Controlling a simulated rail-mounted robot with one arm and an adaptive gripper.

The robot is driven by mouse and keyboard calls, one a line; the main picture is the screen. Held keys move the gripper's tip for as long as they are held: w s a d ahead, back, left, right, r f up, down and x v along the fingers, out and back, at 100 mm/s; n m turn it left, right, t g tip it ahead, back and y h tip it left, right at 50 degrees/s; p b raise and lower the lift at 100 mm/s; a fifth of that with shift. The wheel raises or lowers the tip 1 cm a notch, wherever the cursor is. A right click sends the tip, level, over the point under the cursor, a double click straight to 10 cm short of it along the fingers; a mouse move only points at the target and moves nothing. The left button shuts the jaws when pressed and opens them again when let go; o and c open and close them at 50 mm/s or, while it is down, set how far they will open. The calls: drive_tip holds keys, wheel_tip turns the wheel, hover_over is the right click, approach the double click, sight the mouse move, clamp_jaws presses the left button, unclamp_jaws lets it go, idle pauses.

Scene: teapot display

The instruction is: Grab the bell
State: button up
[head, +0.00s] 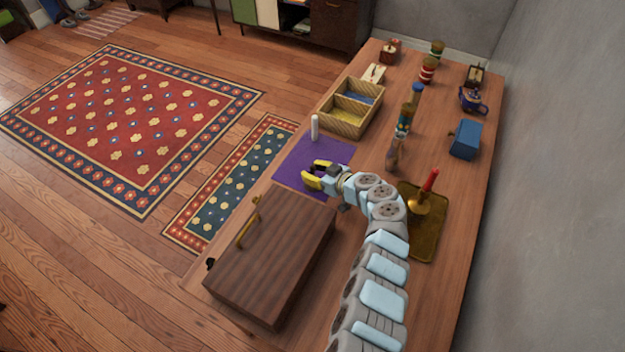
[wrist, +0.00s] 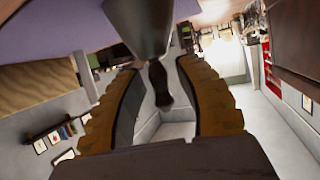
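My gripper (head: 309,174) is low over the purple mat (head: 292,160) in the head view, its yellow fingers spread. In the wrist view, which is turned over, the bell (wrist: 143,25) is a grey metal cone at the top middle, with the purple mat behind it. Its dark handle (wrist: 161,88) points between the two fingers (wrist: 158,75), with a gap on each side. The handle does not look gripped. I cannot make out the bell in the head view, where my gripper seems to cover it.
A white cylinder (head: 314,128) stands on the mat's far part. A divided wooden box (head: 343,123) is beyond. A dark wooden case (head: 270,255) with a brass handle lies nearer. A brass tray (head: 427,245) with a red candle (head: 431,180) is at right.

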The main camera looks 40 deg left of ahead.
clamp_jaws()
